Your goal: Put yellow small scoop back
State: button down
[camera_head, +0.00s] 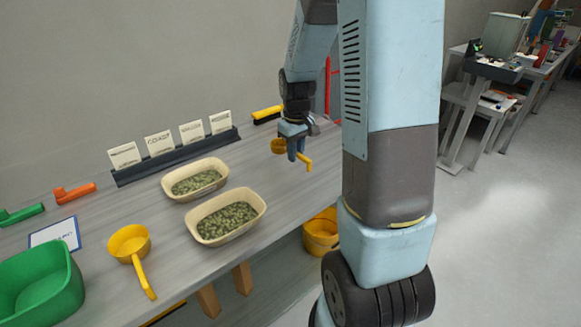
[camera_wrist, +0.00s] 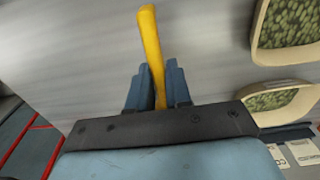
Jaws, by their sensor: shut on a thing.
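My gripper (camera_head: 295,150) is shut on the yellow small scoop (camera_head: 278,146), above the right part of the grey table (camera_head: 120,200). The scoop's bowl shows left of my fingers and its handle sticks out to the right. In the wrist view the yellow handle (camera_wrist: 152,50) stands between the two blue fingers (camera_wrist: 154,90), and the bowl is hidden there. A larger yellow scoop (camera_head: 130,243) lies at the front left of the table, handle toward the front edge.
Two cream trays (camera_head: 213,240) of green pellets stand mid-table. Behind them is a dark rack (camera_head: 175,158) with white cards. An orange scoop (camera_head: 75,194), a green scoop (camera_head: 22,215) and a green bin (camera_head: 60,275) are at left. A yellow-and-black object (camera_head: 266,115) lies behind my gripper. A yellow bucket (camera_head: 320,235) stands below.

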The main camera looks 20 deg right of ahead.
jog(key=w+f, duration=0.1)
jog(key=f, duration=0.1)
jog(key=w+f, duration=0.4)
jog(key=shift+d, duration=0.25)
jog(key=shift+f, duration=1.55)
jog(key=c, duration=1.1)
grip_release()
jog(key=shift+w, duration=0.1)
jog(key=shift+o, duration=0.2)
notch_tip(320, 180, up, 12)
jog(key=s+a+r+m+t, duration=0.1)
jog(key=s+a+r+t, duration=0.3)
jog(key=s+r, duration=0.85)
jog(key=s+a+r+m, duration=0.1)
jog(key=s+a+r, duration=0.1)
jog(key=s, duration=0.5)
jog(key=s+a+r+m+t, duration=0.1)
jog(key=s+r, duration=0.4)
jog(key=s, duration=0.2)
jog(key=shift+s+a, duration=0.35)
jog(key=shift+a, duration=0.05)
